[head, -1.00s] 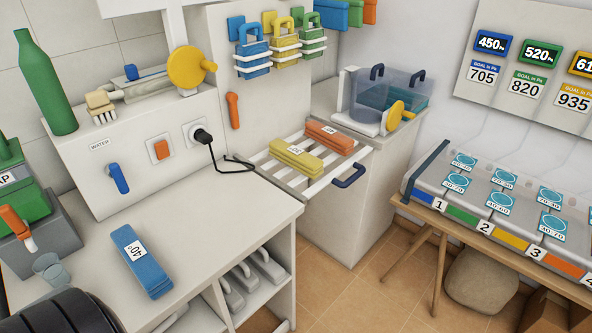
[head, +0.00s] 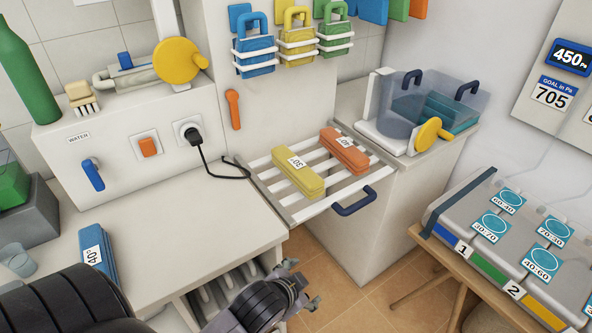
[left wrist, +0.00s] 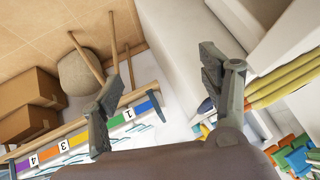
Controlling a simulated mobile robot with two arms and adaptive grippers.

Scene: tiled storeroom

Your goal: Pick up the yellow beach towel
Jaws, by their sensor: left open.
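The yellow towel (head: 297,173) is folded and lies on a white slatted rack (head: 277,205), with a label reading 30 on it. It also shows in the left wrist view (left wrist: 282,88) at the right, beyond one finger. My left gripper (head: 306,286) is in front of and below the rack in the head view, apart from the towel. In the left wrist view my left gripper (left wrist: 160,95) has its fingers spread wide with nothing between them. My right gripper is not in view.
An orange towel (head: 345,149) lies beside the yellow one. The rack has a dark blue handle (head: 354,201) at its front. A blue towel (head: 97,255) lies on the left counter (head: 180,230). A table with numbered sections (head: 440,237) stands at right.

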